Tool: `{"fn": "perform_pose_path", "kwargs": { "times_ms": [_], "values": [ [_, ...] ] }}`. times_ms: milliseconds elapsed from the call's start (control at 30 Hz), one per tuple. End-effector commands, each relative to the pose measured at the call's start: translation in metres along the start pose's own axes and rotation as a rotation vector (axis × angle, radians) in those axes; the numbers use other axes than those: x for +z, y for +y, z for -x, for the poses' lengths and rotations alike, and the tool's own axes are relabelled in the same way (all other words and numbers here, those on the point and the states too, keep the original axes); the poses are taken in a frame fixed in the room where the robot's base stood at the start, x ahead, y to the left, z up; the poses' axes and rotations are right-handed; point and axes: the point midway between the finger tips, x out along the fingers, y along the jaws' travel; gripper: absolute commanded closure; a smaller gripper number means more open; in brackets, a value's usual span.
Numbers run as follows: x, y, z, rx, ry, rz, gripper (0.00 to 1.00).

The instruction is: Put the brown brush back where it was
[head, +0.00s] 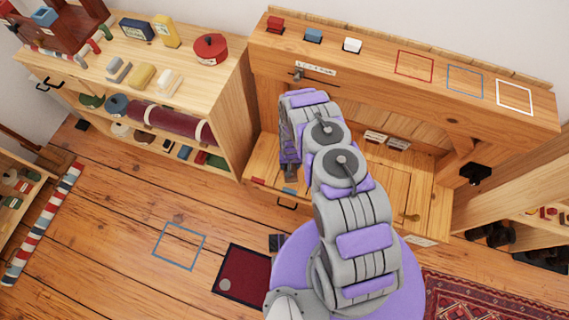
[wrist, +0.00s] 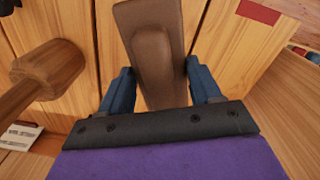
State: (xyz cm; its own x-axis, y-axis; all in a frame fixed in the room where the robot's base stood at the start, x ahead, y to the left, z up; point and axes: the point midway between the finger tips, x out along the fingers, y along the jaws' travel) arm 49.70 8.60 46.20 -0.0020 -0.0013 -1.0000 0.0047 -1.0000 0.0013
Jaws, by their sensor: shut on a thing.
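In the wrist view the brown brush (wrist: 152,45) sits between the two dark blue fingers of my gripper (wrist: 157,88), which is shut on it. It points away from the gripper, over light wooden boards. In the head view my gripper (head: 290,172) is low in the open front of the right wooden cabinet (head: 262,80). I cannot make out the brush in the head view.
Red, blue and white blocks and square outlines (head: 414,66) are on the cabinet top. A left shelf unit (head: 225,95) holds a red pot (head: 210,49). A dark red mat (head: 245,275) lies on the floor.

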Motion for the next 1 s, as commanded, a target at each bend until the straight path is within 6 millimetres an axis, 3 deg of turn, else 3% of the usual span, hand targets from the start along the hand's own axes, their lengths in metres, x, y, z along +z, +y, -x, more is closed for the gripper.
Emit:
{"fn": "perform_pose_path", "kwargs": {
  "times_ms": [100,233,367,633,900,933,1000],
  "values": [
    [-0.019,-0.013,-0.004,-0.001,0.003,0.0,0.61],
    [-0.028,-0.021,-0.005,0.001,0.0,0.0,0.61],
    [-0.031,-0.024,-0.007,0.003,-0.002,-0.001,0.61],
    [-0.031,-0.023,-0.039,0.002,-0.001,-0.001,0.61],
    [-0.031,-0.023,-0.039,0.001,-0.001,-0.001,0.65],
    [-0.031,-0.023,-0.039,0.001,-0.001,-0.001,0.35],
    [-0.031,-0.023,-0.039,0.002,-0.001,-0.001,0.28]
  ]
}}
